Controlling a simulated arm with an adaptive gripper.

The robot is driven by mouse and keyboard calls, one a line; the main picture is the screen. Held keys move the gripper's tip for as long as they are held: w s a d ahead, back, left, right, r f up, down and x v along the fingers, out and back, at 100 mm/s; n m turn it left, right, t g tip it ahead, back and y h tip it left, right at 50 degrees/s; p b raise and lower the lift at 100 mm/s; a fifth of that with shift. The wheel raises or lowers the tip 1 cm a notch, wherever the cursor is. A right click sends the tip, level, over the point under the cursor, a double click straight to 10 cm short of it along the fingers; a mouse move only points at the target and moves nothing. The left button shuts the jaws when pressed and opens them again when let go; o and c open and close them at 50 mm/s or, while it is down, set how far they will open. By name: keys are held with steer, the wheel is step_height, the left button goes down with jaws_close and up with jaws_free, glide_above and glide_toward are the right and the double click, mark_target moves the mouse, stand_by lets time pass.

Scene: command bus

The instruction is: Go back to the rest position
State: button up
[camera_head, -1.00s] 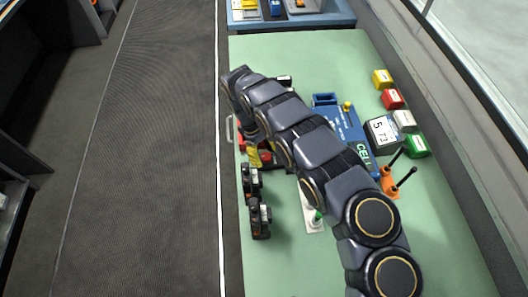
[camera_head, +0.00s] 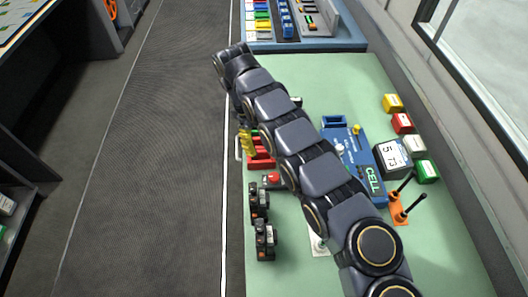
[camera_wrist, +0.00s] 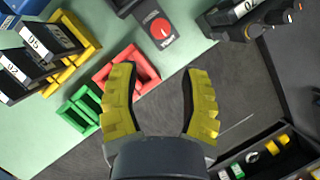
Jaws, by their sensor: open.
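My gripper (camera_wrist: 158,88) is open, with two yellow fingers spread apart and nothing between them in the wrist view. In the head view the yellow gripper (camera_head: 246,141) hangs at the left edge of the green table (camera_head: 280,270), beside a red holder (camera_head: 262,158). In the wrist view the left finger partly covers the red holder (camera_wrist: 112,72), and the gap between the fingers shows mostly grey floor. Whether the finger touches the holder cannot be told.
A red-button box (camera_head: 273,180) and black devices (camera_head: 262,238) stand along the left edge. A blue CELL unit (camera_head: 362,170), a 5 73 display (camera_head: 391,154), colored blocks (camera_head: 403,122) and an orange stand (camera_head: 398,208) are right of my arm. The aisle floor (camera_head: 165,160) is clear.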

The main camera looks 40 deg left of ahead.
steer(key=shift+a+r, duration=0.2)
steer(key=shift+r, duration=0.25)
stand_by(0.3)
steer(key=w+d+r+m+h, duration=0.1)
steer(key=w+d+r+m, duration=0.3)
steer(key=d, duration=0.3)
steer(key=w+d+r+m, duration=0.1)
steer(key=w+d+r, duration=0.45)
steer(key=d, duration=0.25)
steer(key=s+d+r+m+g, duration=0.1)
steer(key=d+r+m, duration=0.25)
steer(key=d, duration=0.35)
steer(key=s+d+r+m, duration=0.2)
steer(key=d+r, duration=0.2)
steer(key=d, duration=0.4)
steer(key=s+d+r+m+g+y, duration=0.1)
steer(key=s+d+r+m+y, duration=0.3)
steer(key=s+d, duration=0.6)
steer(key=s+f+m, duration=0.2)
steer(key=s, duration=0.5)
steer(key=s+d+f+m+y, duration=0.1)
steer(key=s+f+m, duration=0.1)
steer(key=s, duration=0.6)
steer(key=shift+d+f, duration=0.3)
